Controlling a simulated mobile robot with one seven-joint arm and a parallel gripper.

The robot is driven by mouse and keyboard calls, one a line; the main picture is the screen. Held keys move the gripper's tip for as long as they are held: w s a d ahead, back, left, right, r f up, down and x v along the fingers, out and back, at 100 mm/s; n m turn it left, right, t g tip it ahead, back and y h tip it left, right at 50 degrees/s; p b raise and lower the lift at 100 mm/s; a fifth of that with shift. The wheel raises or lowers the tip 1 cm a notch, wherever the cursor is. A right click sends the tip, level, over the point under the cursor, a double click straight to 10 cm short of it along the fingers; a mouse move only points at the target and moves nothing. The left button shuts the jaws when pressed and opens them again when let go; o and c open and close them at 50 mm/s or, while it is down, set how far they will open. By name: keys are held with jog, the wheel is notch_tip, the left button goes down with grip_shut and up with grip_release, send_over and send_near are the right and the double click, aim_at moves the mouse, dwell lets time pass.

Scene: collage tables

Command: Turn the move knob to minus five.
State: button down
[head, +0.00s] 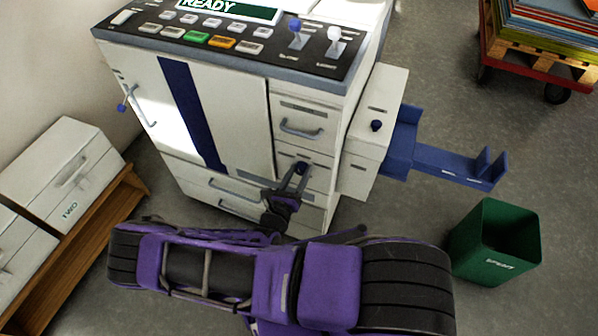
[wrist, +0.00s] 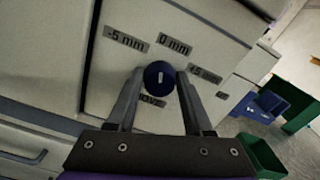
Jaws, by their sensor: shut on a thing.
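The move knob (wrist: 154,86) is round and dark blue with a short white mark. It sits on a pale panel of the machine, with a partly hidden "MOVE" label (wrist: 152,101) below it. The -5 mm label (wrist: 127,39) is at its upper left, the 0 mm label (wrist: 174,45) above it and a partly covered 5 mm label (wrist: 206,75) to its right. The white mark points up, roughly toward 0 mm. My gripper (wrist: 161,76) is shut on the knob, one finger on each side. In the head view the knob (head: 301,168) shows between the fingers of my gripper (head: 300,170).
The machine's display (head: 222,9) reads READY. A drawer handle (head: 301,130) is just above the knob's panel. A blue tray (head: 445,165) juts from the machine's right side, and a green bin (head: 465,245) stands on the floor.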

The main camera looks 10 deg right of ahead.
jog(key=n, duration=0.4)
jog(key=shift+a+n, duration=0.1)
jog(key=shift+n, duration=0.2)
jog(key=shift+f+n, duration=0.1)
jog(key=shift+n, duration=1.8)
jog(key=shift+c, duration=1.6)
grip_release()
jog(key=v, duration=1.7)
jog(key=shift+a, duration=0.15)
jog(key=shift+s, duration=0.1)
